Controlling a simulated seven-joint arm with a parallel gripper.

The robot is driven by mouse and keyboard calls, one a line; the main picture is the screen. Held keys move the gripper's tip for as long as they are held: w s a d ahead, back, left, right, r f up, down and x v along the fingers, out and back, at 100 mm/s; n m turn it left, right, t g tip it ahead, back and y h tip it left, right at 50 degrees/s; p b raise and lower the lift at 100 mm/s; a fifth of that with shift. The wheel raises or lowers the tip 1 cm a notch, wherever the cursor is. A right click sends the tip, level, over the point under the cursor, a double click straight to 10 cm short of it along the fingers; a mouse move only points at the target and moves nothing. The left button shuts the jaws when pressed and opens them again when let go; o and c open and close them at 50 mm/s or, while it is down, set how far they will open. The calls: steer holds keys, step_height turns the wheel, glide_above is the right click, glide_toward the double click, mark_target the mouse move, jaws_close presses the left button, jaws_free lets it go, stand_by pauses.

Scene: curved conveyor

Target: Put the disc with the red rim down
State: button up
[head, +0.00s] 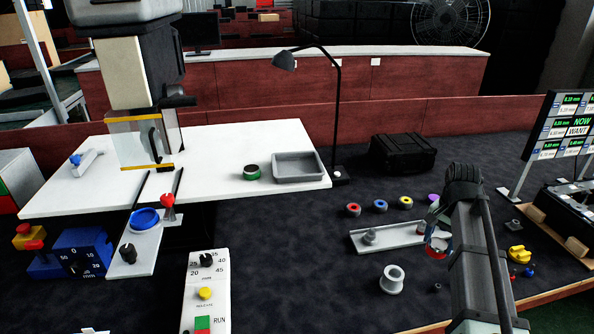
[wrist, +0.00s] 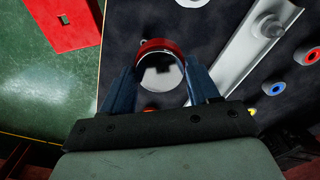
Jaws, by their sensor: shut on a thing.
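The disc with the red rim (wrist: 160,68) has a shiny, mirror-like face and sits between the two blue fingers of my gripper (wrist: 161,80) in the wrist view. My gripper is shut on it. In the head view the disc's red rim (head: 436,253) shows just left of my arm, by the right end of a pale rail. My arm hides part of the disc and of my gripper (head: 438,240) there. I cannot tell how high the disc is above the dark table.
The pale rail (head: 405,235) carries a small grey knob. Red (head: 353,209), blue (head: 380,205) and yellow (head: 405,202) rings lie behind it; a white spool (head: 392,280) stands in front. A grey tray (head: 299,166) sits on the white table. The dark tabletop left of the rail is clear.

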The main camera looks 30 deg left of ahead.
steer(key=s+d+f+n, duration=0.1)
steer(key=s+d+f, duration=0.15)
steer(key=d, duration=0.85)
steer(key=s+d+f+n, duration=0.1)
steer(key=d+f+n, duration=0.15)
steer(key=d, duration=0.75)
steer(key=n, duration=0.6)
glide_toward(298, 169)
steer(key=shift+m, duration=0.25)
steer(key=s+d, duration=0.5)
steer(key=shift+d+r, duration=0.1)
steer(key=shift+d, duration=0.25)
steer(key=w+a+r+m, duration=0.2)
steer(key=a+m, duration=0.1)
steer(key=m, duration=0.6)
steer(key=w+a+r+m, duration=0.2)
steer(key=w+a+m, duration=0.1)
steer(key=m, duration=0.7)
steer(key=shift+s+d+f, duration=0.1)
steer(key=shift+f, duration=2.3)
steer(key=shift+s+d+f, duration=0.1)
steer(key=shift+f, duration=2.25)
steer(key=shift+f, duration=0.1)
